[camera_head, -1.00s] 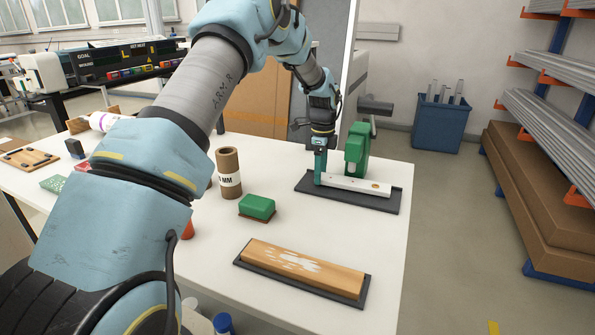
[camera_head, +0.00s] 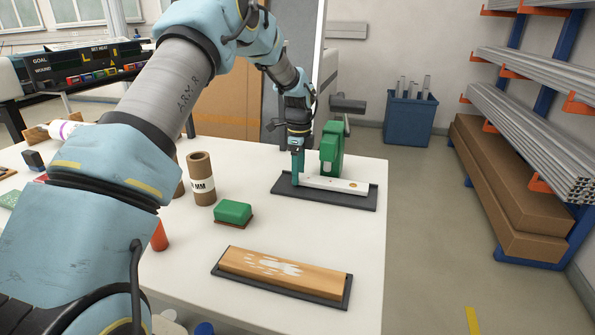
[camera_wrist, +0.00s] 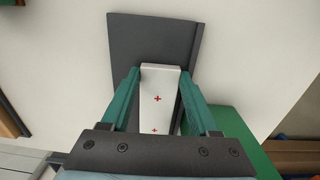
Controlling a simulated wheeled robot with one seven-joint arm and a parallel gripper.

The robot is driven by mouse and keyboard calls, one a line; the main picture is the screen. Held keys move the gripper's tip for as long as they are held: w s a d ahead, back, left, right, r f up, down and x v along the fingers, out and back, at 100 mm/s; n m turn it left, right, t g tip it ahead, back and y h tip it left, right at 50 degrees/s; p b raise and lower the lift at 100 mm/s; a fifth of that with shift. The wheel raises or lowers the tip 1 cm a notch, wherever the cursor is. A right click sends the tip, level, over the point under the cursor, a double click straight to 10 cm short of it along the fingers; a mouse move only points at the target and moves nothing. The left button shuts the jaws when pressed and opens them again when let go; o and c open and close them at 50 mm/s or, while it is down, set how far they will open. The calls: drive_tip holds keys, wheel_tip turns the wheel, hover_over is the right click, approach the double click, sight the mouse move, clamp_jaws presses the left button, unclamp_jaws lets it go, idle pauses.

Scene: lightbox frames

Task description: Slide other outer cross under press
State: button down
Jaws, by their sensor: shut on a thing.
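The white bar (camera_head: 340,185) lies along a dark tray (camera_head: 330,199) at the back right of the table. In the wrist view the white bar (camera_wrist: 161,85) shows two small red crosses, one near its middle and one closer to my gripper's body. My gripper (camera_head: 297,178) is shut on the bar's left end in the head view; its green fingers flank the bar in the wrist view (camera_wrist: 160,88). The green press (camera_head: 332,148) stands upright just behind the bar, right of my gripper. Whether a cross lies under the press is not clear.
A wooden block on a dark base (camera_head: 285,268) lies at the table's front. A green block (camera_head: 233,212) and a cardboard tube (camera_head: 201,180) stand left of the tray. The white table (camera_head: 285,228) is clear between tray and wooden block.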

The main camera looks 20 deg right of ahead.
drive_tip(key=shift+c, duration=1.8)
unclamp_jaws()
drive_tip(key=shift+s+d+r, duration=0.1)
drive_tip(key=shift+d, duration=0.75)
drive_tip(key=o, duration=0.3)
drive_tip(key=shift+r, duration=0.3)
wheel_tip(320, 180, up, 10)
drive_tip(key=a+b, duration=0.1)
drive_tip(key=b, duration=0.1)
drive_tip(key=shift+a, duration=0.2)
drive_tip(key=shift+a, duration=0.1)
